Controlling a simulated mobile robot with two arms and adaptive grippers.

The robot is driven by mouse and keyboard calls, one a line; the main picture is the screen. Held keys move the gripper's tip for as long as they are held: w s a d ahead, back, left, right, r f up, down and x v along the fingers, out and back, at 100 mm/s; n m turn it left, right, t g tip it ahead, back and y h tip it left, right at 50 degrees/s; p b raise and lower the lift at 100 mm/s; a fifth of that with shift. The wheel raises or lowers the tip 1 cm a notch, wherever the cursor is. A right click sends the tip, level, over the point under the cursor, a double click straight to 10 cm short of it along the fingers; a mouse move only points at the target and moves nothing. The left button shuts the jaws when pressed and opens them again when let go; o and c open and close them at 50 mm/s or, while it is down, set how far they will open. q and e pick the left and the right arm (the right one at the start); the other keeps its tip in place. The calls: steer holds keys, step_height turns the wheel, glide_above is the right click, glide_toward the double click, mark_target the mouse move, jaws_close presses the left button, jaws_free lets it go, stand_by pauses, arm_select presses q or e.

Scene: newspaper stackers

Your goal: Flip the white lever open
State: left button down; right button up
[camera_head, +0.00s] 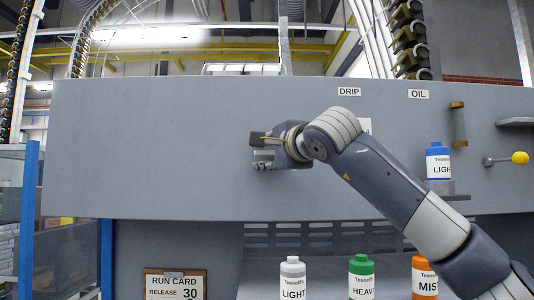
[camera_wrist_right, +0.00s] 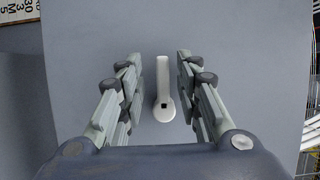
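The white lever (camera_wrist_right: 163,80) shows in the right wrist view as a slim bar on a grey panel, with a rounded end and a small dark square at its lower end. My right gripper (camera_wrist_right: 157,62) is open, with one finger on each side of the lever and a visible gap to each. In the head view my right gripper (camera_head: 258,153) is in front of the grey panel (camera_head: 150,150), and I cannot make out the lever there. My left gripper is not in view.
The DRIP label (camera_head: 349,92) and OIL label (camera_head: 418,94) are on the panel. A blue-capped bottle (camera_head: 438,163) stands on a small shelf beside a yellow-knobbed lever (camera_head: 519,158). White (camera_head: 292,279), green-capped (camera_head: 361,280) and orange-capped (camera_head: 424,279) bottles stand below.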

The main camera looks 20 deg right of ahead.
steer(key=shift+s+r, duration=0.1)
steer(key=s+d, duration=0.1)
steer(key=s, duration=1)
steer(key=shift+s+d, duration=0.15)
steer(key=shift+s, duration=0.2)
